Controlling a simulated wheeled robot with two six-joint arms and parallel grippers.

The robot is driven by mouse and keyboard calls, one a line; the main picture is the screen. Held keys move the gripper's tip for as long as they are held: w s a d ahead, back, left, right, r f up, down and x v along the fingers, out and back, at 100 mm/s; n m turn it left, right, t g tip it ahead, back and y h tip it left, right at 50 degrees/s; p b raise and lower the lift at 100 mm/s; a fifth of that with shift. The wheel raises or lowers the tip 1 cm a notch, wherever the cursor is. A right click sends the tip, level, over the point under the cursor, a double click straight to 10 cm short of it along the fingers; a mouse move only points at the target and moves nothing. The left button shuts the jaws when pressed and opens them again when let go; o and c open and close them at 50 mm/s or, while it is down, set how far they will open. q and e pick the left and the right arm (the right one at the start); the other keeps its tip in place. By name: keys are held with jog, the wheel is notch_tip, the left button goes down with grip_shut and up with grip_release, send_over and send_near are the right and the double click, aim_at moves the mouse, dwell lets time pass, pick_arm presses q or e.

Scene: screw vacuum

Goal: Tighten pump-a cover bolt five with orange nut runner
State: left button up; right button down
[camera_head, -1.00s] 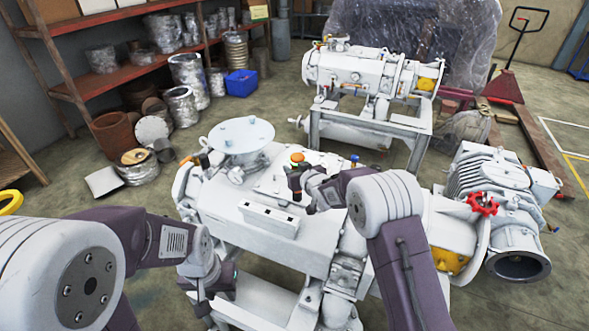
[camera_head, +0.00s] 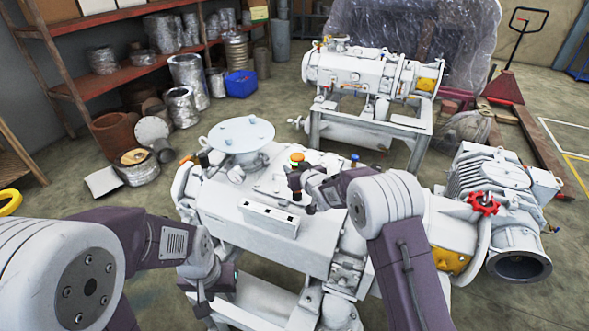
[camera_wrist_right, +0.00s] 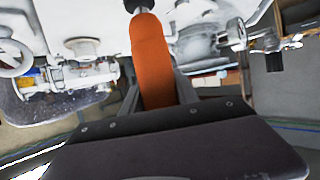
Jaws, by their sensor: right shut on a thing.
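My right gripper (camera_wrist_right: 157,85) is shut on the orange nut runner (camera_wrist_right: 155,60), its fingers on both sides of the orange body. A dark end piece tops the runner in the wrist view. In the head view, my right gripper (camera_head: 297,185) is over the near white pump (camera_head: 315,250), with an orange top showing just above it. A round pale plate (camera_head: 241,136) with blue bolt-like marks stands on the pump's left part. Bolt five cannot be singled out, and runner contact is not visible. My left gripper (camera_head: 204,297) hangs low at the pump's front left; its jaws are unclear.
A white block (camera_head: 268,219) with several dark holes sits on the pump top near my right gripper. A red handwheel (camera_head: 483,203) is at the right. A second pump (camera_head: 365,75) stands behind. Shelves (camera_head: 110,78) line the left wall.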

aim_at(294, 157)
jog(key=shift+f, duration=0.25)
dwell(0.4)
jog(key=shift+r, duration=0.1)
jog(key=shift+r+p, duration=1.6)
jog(key=shift+r, duration=0.95)
